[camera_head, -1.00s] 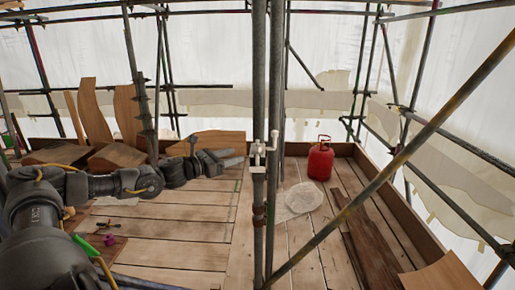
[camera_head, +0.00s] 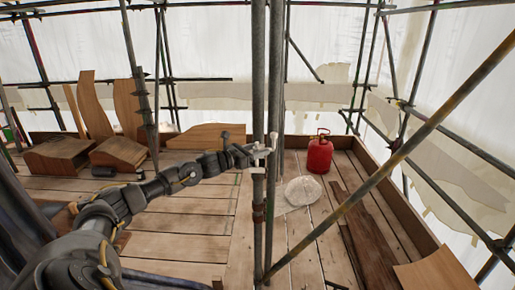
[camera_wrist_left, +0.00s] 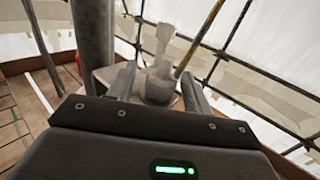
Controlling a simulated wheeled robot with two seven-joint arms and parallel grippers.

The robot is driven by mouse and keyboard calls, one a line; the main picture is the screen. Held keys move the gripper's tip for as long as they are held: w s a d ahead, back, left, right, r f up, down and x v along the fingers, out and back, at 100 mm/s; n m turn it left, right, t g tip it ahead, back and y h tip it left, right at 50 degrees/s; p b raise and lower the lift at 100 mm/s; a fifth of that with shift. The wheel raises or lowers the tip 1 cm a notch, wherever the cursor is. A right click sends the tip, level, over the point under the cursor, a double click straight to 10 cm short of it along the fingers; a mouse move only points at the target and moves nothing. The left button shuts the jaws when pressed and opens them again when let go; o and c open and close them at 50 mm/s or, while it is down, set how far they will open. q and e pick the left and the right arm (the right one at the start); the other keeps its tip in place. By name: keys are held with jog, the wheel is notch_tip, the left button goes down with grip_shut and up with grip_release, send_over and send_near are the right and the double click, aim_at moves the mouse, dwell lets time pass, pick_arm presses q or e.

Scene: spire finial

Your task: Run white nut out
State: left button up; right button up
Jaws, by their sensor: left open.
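I cannot tell the nut apart from the rest of the fitting. My left gripper (camera_head: 250,153) is at the fitting's left side, open. In the left wrist view, the pale fitting (camera_wrist_left: 158,82) has a knobby lower end and a shaft rising from it. It stands between the two spread fingers of the left gripper (camera_wrist_left: 160,88). I cannot tell whether either finger touches it. My right gripper is not in view.
Upright poles (camera_head: 259,90) stand directly at the gripper, and a diagonal pole (camera_head: 400,155) crosses at right. A red canister (camera_head: 319,155) and a whitish round sheet (camera_head: 302,191) rest on the plank floor. Wooden blocks (camera_head: 60,154) stand at left.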

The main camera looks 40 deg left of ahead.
pick_arm(q)
jog(key=shift+c, duration=0.2)
jog(key=c, duration=0.9)
jog(key=shift+y, duration=0.3)
